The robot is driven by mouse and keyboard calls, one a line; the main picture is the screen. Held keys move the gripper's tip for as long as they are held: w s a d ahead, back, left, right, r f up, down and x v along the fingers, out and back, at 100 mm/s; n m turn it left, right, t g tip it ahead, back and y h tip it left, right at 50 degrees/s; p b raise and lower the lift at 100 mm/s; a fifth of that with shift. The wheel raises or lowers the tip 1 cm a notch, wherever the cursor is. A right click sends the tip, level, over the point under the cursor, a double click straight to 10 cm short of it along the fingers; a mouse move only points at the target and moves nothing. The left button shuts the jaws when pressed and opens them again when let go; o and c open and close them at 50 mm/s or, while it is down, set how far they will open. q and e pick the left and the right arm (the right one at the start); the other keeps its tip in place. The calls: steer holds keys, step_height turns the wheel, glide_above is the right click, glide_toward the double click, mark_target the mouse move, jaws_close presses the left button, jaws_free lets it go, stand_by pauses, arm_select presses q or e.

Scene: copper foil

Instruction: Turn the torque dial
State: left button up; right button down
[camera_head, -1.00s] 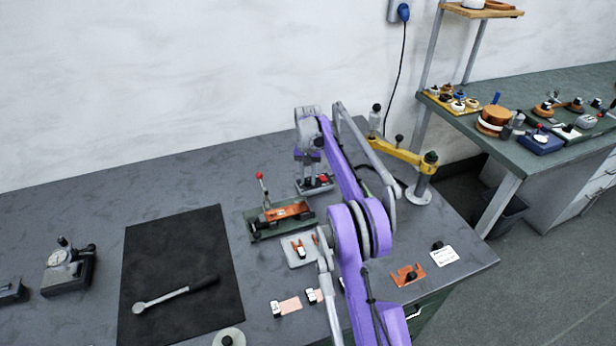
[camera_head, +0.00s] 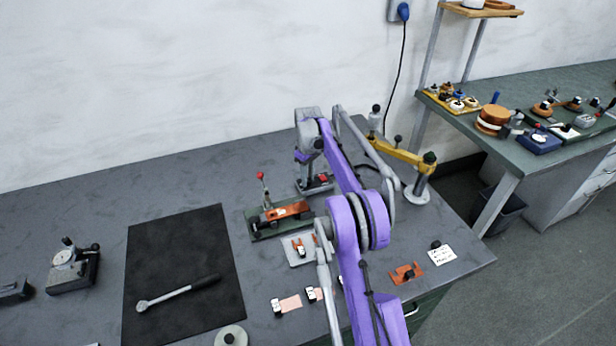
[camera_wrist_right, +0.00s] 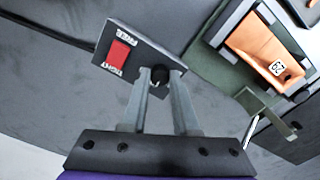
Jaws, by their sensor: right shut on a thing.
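A small dark box with a red square and the words FREE and TIGHT (camera_wrist_right: 125,52) sits in the right wrist view; it also shows at the back of the bench in the head view (camera_head: 317,184). A black knob (camera_wrist_right: 160,75), which appears to be the dial, stands at its edge. My right gripper (camera_wrist_right: 158,83) is shut on this knob, with a finger on either side. In the head view, my right gripper (camera_head: 313,168) is over the box and partly hidden by my arm. My left gripper is not in view.
A green fixture with an orange part (camera_head: 252,232) and a red-tipped lever stands close beside the box. A yellow jointed arm (camera_head: 397,152) stands to the right. A black mat (camera_head: 180,250) holds a wrench (camera_head: 178,292). A dial gauge (camera_head: 72,268) is at far left.

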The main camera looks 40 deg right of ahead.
steer(key=n, duration=0.5)
steer(key=shift+n, duration=0.3)
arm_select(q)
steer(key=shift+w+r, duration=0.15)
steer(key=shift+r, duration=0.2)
arm_select(e)
steer(key=n, duration=0.4)
steer(key=shift+n, duration=0.6)
steer(key=c, duration=0.7)
jaws_free()
steer(key=shift+r, duration=0.15)
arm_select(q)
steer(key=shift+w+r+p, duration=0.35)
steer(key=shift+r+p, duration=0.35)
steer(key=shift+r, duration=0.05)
arm_select(e)
step_height(320, 180, up, 11)
steer(key=shift+f, duration=0.2)
steer(key=shift+a, duration=0.1)
